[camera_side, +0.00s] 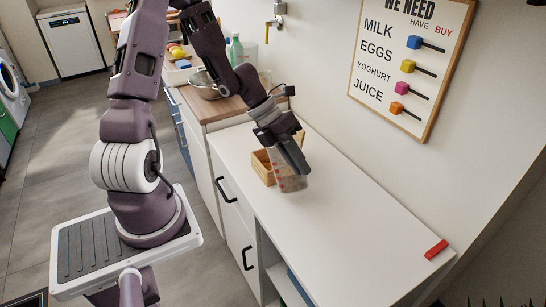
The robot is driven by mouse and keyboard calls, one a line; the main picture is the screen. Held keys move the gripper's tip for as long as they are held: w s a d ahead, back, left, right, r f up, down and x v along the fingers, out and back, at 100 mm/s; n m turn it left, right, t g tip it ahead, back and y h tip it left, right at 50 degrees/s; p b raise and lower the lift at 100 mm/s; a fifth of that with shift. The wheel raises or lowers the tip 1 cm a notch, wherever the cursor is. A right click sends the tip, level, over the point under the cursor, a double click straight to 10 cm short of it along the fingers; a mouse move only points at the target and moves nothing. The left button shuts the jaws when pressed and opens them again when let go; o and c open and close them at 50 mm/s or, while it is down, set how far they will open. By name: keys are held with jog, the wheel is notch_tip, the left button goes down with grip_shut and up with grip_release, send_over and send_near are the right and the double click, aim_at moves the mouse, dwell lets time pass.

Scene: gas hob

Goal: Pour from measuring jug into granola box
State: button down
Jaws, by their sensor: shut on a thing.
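My gripper (292,158) is over the white counter, pointing down and to the right. It is shut on a clear, see-through measuring jug (290,183) with reddish marks, which hangs below the fingers and looks tilted. A light-brown box (262,168), which looks like the granola box, stands on the counter just left of and behind the jug. The jug and gripper cover part of the box. I cannot tell whether the jug touches the box, and the contents of both are not visible.
The white counter (345,235) is clear in front and to the right, except for a small red block (436,249) near its right end. A metal bowl (205,85) and a green bottle (236,50) stand farther back. A wall sign (410,60) hangs above the counter.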

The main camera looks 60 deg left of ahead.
notch_tip(320, 180, up, 4)
dwell(0.6)
dwell(0.7)
